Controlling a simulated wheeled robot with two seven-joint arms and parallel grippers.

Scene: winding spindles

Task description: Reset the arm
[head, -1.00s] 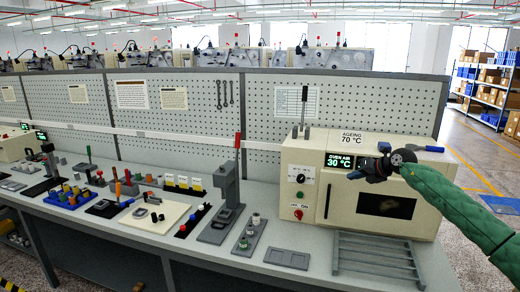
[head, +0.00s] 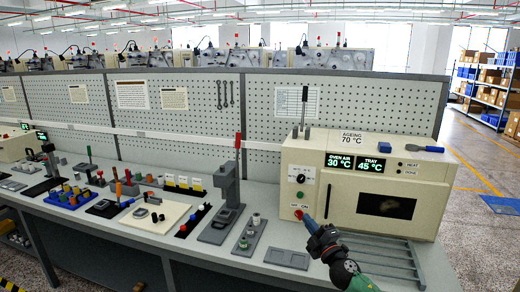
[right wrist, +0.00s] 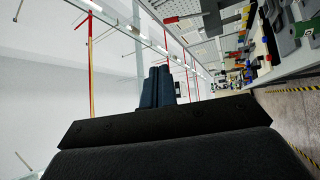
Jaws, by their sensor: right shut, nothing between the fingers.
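My right gripper (head: 310,224) is in front of the lower left part of the cream oven (head: 430,205), above the bench's front area. Its blue fingertips are close to the red knob (head: 298,214); I cannot tell whether they touch it. In the right wrist view the dark blue fingers (right wrist: 158,86) lie together with nothing between them. My left gripper is not in view.
A grey rack (head: 400,262) lies in front of the oven, partly behind my right arm. A grey tray with small spindles (head: 248,238) and a flat grey plate (head: 287,258) lie to the left. A lever press (head: 226,195) stands farther left. The oven displays read 30 °C and 45 °C.

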